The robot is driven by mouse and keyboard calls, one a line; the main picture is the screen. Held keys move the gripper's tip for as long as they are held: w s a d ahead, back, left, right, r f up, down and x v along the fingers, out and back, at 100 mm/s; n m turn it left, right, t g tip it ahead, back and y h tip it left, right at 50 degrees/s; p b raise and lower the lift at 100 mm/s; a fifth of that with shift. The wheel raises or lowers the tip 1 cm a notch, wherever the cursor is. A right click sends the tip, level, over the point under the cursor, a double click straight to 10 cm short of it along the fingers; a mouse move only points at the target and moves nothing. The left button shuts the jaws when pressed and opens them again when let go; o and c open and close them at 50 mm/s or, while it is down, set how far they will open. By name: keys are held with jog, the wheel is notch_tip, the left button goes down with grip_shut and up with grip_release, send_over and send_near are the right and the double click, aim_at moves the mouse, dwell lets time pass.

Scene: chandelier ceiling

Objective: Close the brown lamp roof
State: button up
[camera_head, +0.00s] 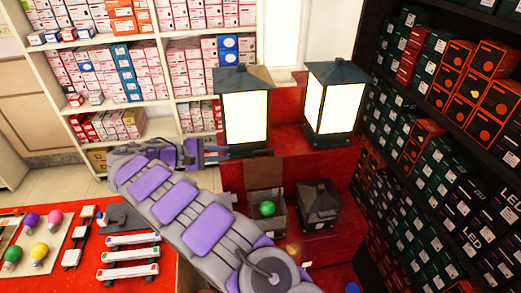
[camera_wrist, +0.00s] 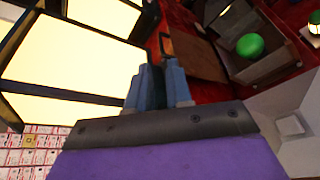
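The brown lamp (camera_head: 281,222) is an open box-like body on the red stand, with a green ball (camera_head: 267,208) inside. Its brown roof (camera_head: 263,172) stands raised at the back edge of the body. In the wrist view the roof (camera_wrist: 192,56) is a brown panel just beyond and right of my fingertips, and the green ball (camera_wrist: 250,46) shows further right. My gripper (camera_head: 221,154) is left of the raised roof, near the base of a tall lit lamp. In the wrist view its blue fingers (camera_wrist: 160,72) are close together with nothing visible between them. Contact with the roof cannot be told.
Two tall lit lamps (camera_head: 245,115) (camera_head: 335,103) stand behind the brown lamp. A small dark lamp with its roof down (camera_head: 320,208) stands right of it. Dark shelves of boxes (camera_head: 440,150) line the right. A red table (camera_head: 40,225) with bulbs is at left.

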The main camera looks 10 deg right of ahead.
aim_at(263, 151)
jog(key=shift+t, duration=0.3)
jog(key=x, duration=1)
jog(key=f+x, duration=0.1)
jog(key=x, duration=0.5)
jog(key=shift+w+a+b, duration=0.25)
jog(key=shift+a+b, duration=0.05)
jog(key=shift+b, duration=0.1)
jog(key=shift+c, duration=0.2)
grip_shut()
